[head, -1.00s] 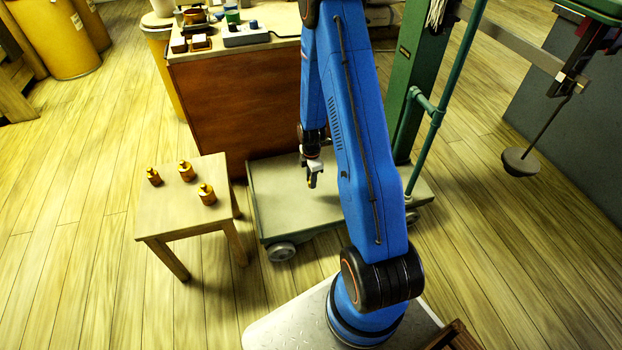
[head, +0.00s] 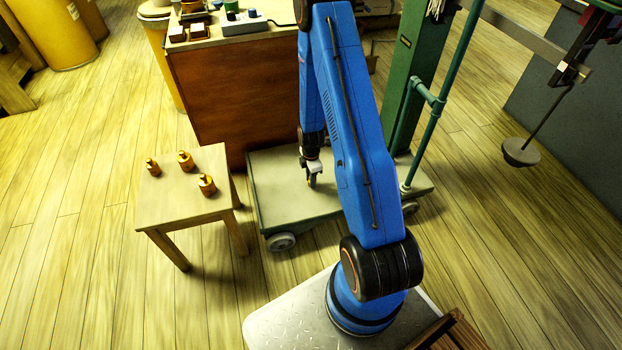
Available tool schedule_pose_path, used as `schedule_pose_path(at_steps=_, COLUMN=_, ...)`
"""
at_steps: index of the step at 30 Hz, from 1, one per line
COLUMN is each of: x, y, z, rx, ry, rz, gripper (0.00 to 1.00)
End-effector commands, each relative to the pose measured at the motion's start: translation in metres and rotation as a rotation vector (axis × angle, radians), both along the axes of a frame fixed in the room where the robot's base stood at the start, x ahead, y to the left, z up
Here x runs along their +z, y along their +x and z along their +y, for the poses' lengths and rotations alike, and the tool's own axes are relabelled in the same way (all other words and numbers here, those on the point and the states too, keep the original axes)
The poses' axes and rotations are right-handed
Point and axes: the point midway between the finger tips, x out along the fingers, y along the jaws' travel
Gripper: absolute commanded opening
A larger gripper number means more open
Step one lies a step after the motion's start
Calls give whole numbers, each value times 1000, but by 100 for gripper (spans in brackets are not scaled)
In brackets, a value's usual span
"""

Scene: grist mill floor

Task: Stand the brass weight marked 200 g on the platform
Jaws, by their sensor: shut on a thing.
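My gripper (head: 313,181) points down over the platform (head: 275,200), the flat grey-green top of a wheeled scale. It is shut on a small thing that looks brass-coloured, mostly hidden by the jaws. I cannot tell whether that thing touches the platform, and no marking is readable. My arm hides part of the platform's right side.
The wooden stool (head: 160,208) stands just left of the platform. A brown cabinet (head: 225,100) with small items on top is behind it. The scale's green column (head: 402,95) and a thin pipe (head: 428,125) rise at the platform's right. A hanging counterweight (head: 521,152) is farther right.

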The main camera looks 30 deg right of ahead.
Motion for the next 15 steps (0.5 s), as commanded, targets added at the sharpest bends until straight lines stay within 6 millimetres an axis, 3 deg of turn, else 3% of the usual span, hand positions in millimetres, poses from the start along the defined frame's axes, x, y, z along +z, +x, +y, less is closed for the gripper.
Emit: schedule_pose_path(at_steps=15, x=-4, y=0, z=0, rx=0, ry=0, rz=-1, gripper=0)
